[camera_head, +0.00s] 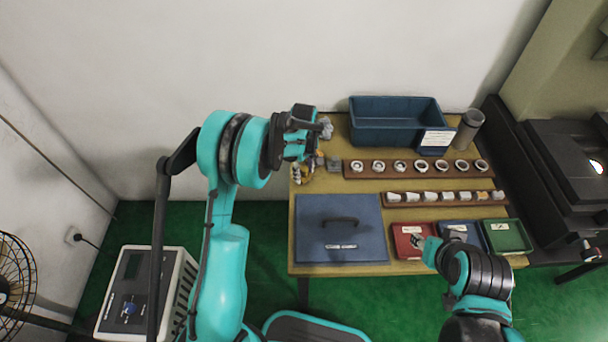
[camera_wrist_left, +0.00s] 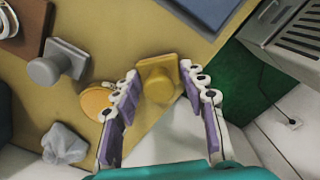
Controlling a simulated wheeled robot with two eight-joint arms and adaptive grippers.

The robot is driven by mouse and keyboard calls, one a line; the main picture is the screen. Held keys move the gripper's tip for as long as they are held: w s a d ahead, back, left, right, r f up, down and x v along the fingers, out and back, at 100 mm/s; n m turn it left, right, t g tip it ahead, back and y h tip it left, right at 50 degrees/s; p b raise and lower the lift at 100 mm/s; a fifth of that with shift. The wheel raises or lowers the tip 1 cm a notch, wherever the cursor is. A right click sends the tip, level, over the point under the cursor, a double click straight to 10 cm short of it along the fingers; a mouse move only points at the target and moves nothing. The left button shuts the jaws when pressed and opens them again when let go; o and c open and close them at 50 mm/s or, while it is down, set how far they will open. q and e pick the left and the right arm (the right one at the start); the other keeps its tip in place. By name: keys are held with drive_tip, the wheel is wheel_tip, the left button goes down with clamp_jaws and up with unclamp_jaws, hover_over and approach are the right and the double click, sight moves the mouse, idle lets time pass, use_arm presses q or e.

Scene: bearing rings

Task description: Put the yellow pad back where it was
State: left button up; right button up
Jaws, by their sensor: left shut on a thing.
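The yellow pad (camera_wrist_left: 158,80), a square yellow piece with a raised block on it, shows between the fingertips of my left gripper (camera_wrist_left: 160,70) in the left wrist view. The left gripper is shut on it. In the head view my left gripper (camera_head: 303,135) hangs over the back left corner of the table (camera_head: 330,182), and I cannot clearly make out the pad there. Whether the pad touches the tabletop is hard to tell. My right gripper (camera_head: 438,248) is near the red tray at the front; its fingers are too unclear to tell their state.
Near the pad are an orange round piece (camera_wrist_left: 96,100), a grey knobbed piece (camera_wrist_left: 58,62) and a crumpled grey lump (camera_wrist_left: 65,145). A blue panel with a handle (camera_head: 340,215), ring racks (camera_head: 385,168), a blue bin (camera_head: 395,110) and small trays (camera_head: 508,237) fill the table.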

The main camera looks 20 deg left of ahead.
use_arm(q)
drive_tip(key=shift+f, duration=0.1)
drive_tip(key=shift+f, duration=0.1)
drive_tip(key=o, duration=1.1)
